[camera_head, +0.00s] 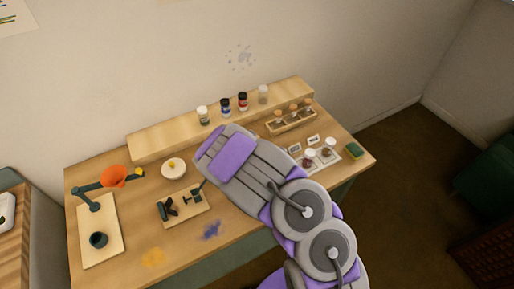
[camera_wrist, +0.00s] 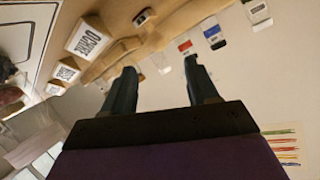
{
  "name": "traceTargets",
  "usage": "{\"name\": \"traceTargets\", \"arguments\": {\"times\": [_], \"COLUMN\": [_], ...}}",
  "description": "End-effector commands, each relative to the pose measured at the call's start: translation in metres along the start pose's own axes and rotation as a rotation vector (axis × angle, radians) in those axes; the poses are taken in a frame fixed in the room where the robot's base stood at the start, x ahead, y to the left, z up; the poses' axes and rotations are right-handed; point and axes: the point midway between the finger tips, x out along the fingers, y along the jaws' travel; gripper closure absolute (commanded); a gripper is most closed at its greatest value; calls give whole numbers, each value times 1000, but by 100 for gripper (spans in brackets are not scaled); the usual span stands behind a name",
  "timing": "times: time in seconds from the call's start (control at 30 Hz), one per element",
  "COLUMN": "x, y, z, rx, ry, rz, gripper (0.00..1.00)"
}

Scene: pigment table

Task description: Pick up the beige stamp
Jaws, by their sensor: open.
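I cannot pick out the beige stamp for certain in either view. In the wrist view, several small beige wooden shapes (camera_wrist: 125,48) sit beside the white label cards, just beyond my fingertips, but I cannot tell whether one is the stamp. My gripper (camera_wrist: 160,68) shows in the wrist view with its two dark fingers apart and nothing between them. In the head view, my arm crosses the right half of the table and hides part of its middle; the fingers do not show there.
The wooden table (camera_head: 135,235) has a raised back shelf (camera_head: 165,143) with several jars. A small rack (camera_head: 291,119) and a green sponge (camera_head: 353,151) are at right.

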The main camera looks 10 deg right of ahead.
Motion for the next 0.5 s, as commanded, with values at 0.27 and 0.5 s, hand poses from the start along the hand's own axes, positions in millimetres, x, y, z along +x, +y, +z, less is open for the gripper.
{"name": "traceTargets", "arguments": {"times": [0.27, 0.5], "x": [38, 67], "y": [2, 2], "z": [1, 0], "rx": [1, 1], "ry": [2, 1], "rz": [3, 2], "gripper": [41, 41]}}
